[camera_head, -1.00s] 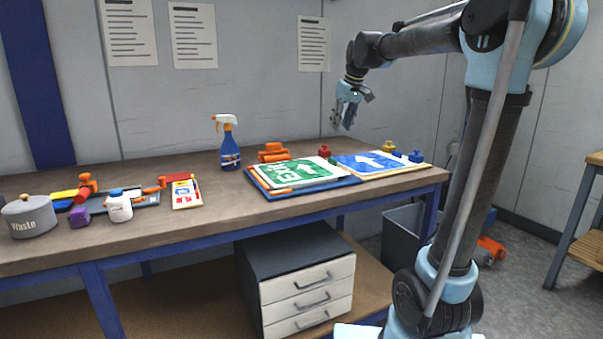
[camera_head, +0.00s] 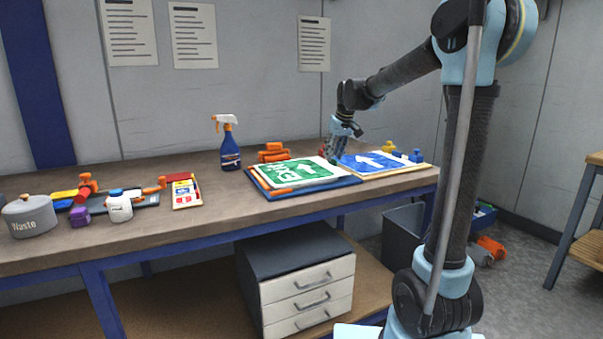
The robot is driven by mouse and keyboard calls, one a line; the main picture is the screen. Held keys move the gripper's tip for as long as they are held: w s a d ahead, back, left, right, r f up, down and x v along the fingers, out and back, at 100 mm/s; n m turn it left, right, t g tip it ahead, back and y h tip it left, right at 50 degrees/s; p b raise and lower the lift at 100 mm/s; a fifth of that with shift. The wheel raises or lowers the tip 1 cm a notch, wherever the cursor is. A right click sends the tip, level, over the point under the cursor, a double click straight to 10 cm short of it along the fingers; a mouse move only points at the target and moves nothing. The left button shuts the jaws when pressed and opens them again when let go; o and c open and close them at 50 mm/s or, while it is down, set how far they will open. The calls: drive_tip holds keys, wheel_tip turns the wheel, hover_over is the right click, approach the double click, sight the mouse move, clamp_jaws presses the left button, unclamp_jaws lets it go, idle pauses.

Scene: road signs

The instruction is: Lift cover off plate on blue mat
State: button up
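A green exit sign plate (camera_head: 293,172) with white arrow and lettering lies on a blue mat (camera_head: 322,190) on the workbench. A pale sheet-like border shows around the green face; I cannot clearly tell a separate cover from the plate. An orange tool-like piece (camera_head: 281,191) lies along the mat's front left edge. My gripper (camera_head: 333,157) points down just above the back right corner of the plate, beside the blue arrow sign (camera_head: 370,162). Its fingertips are small and partly blend with the things behind. I cannot tell whether they touch anything. The small red item there is mostly hidden.
The blue arrow sign lies on a light board to the right. Orange clamps (camera_head: 272,153) and a spray bottle (camera_head: 229,143) stand behind and left. A grey waste pot (camera_head: 29,216), a white bottle (camera_head: 119,206) and a small sign board (camera_head: 185,191) are further left. The bench middle has free room.

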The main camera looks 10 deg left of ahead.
drive_tip(key=shift+x, duration=1)
clamp_jaws()
drive_tip(key=shift+r, duration=0.1)
